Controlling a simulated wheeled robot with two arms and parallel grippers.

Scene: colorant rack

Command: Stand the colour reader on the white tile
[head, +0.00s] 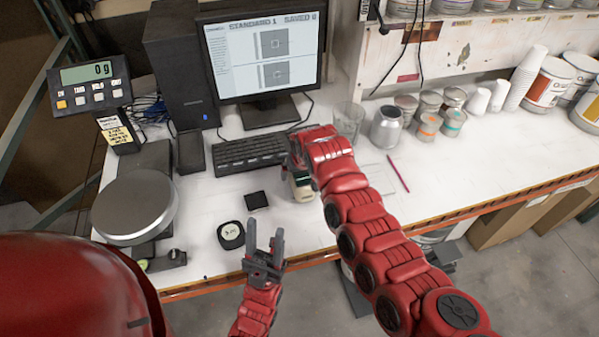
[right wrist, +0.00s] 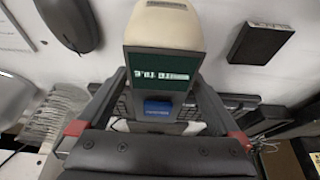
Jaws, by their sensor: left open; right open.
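The colour reader (head: 302,187), cream with a dark green face, stands upright on the white bench below my right gripper (head: 298,158). In the right wrist view the reader (right wrist: 163,60) shows its green display and a blue button. My right gripper's jaws are open, one on either side of the reader's lower part in that view; contact cannot be told. My left gripper (head: 264,248) is open and empty near the bench's front edge. I cannot make out the white tile for certain; a faint pale square sheet (head: 377,172) lies right of the reader.
A black square block (head: 256,200) and a rounded black item with a marked face (head: 231,235) lie left of the reader. The keyboard (head: 248,153) is behind. A scale (head: 135,207) stands left. A glass (head: 348,121), metal can (head: 386,128) and pencil (head: 398,173) are right.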

